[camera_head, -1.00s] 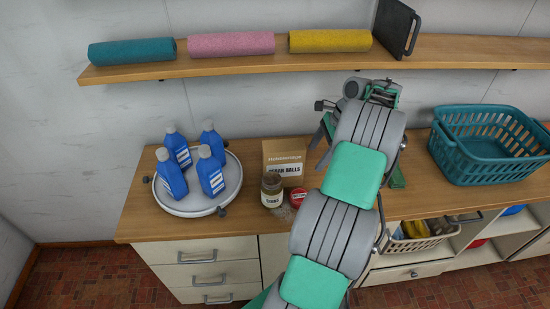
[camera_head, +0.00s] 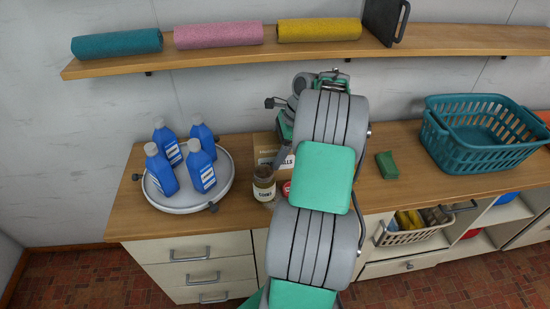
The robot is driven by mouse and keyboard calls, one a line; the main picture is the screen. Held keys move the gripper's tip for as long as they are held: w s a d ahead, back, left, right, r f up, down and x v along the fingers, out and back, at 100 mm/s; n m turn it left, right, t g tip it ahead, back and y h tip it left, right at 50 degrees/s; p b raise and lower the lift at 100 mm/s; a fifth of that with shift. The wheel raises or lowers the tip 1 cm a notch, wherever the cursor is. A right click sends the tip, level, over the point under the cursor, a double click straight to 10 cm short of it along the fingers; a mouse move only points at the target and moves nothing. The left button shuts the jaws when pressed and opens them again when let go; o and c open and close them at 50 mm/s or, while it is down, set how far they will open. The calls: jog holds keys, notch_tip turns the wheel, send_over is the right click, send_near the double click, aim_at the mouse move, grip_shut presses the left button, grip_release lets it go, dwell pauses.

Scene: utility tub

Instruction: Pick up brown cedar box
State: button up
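The brown cedar box (camera_head: 264,143) stands upright on the wooden counter against the wall, with a white label reading "...BALLS" partly visible. My arm covers its right part. My gripper (camera_head: 284,130) is at the box's upper right in the picture, mostly hidden behind my own arm. I cannot see both fingertips, whether they touch the box, or how far apart they are.
A labelled jar (camera_head: 264,185) and a red-lidded item (camera_head: 286,188) stand before the box. Left is a round tray (camera_head: 226,188) with several blue bottles (camera_head: 161,170). Right are a green block (camera_head: 387,165) and teal basket (camera_head: 483,135). A shelf (camera_head: 220,58) runs above.

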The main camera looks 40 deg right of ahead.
jog(key=c, duration=1.6)
